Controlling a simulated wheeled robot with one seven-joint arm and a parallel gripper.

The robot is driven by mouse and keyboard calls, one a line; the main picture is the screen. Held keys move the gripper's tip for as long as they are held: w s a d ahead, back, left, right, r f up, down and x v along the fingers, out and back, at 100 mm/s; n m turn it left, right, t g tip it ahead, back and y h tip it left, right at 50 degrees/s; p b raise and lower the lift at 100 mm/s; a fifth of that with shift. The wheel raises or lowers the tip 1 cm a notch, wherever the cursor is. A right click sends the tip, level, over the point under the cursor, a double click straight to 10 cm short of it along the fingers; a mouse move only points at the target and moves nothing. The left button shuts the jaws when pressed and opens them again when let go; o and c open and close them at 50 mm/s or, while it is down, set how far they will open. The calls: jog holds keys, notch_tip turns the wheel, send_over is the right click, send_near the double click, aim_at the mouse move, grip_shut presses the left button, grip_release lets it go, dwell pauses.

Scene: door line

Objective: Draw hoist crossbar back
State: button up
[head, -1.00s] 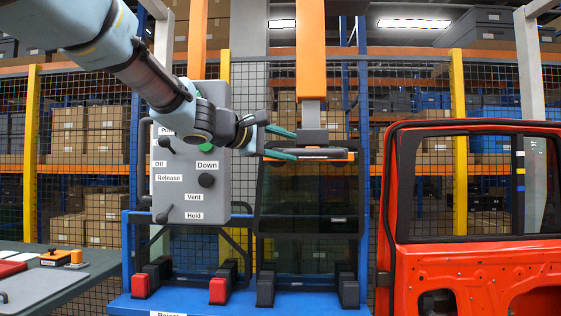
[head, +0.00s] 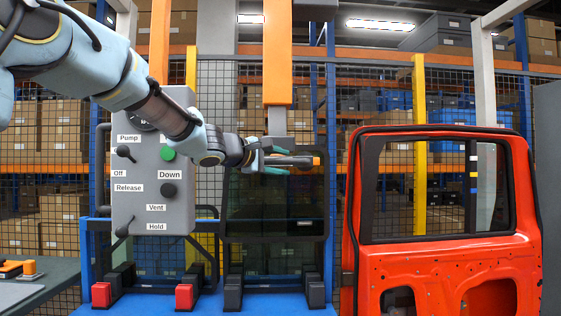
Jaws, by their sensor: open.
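The hoist crossbar (head: 300,161) is a grey horizontal bar with an orange end. It sits at the foot of the grey stem (head: 277,122) under the orange hoist column (head: 277,60). My gripper (head: 274,160) reaches in from the left with teal fingers open, one above and one below the bar's level. The bar appears to lie between them; contact cannot be told. The gripper hides the bar's left part. A dark glass pane (head: 275,212) stands upright right below the bar.
A grey control panel (head: 150,190) with labelled knobs stands left, behind my arm. A blue rack (head: 260,304) with red and dark blocks is below. A red door (head: 445,258) stands right. A grey table (head: 40,285) is at lower left.

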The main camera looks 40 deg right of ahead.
grip_shut()
dwell(0.3)
dwell(1.1)
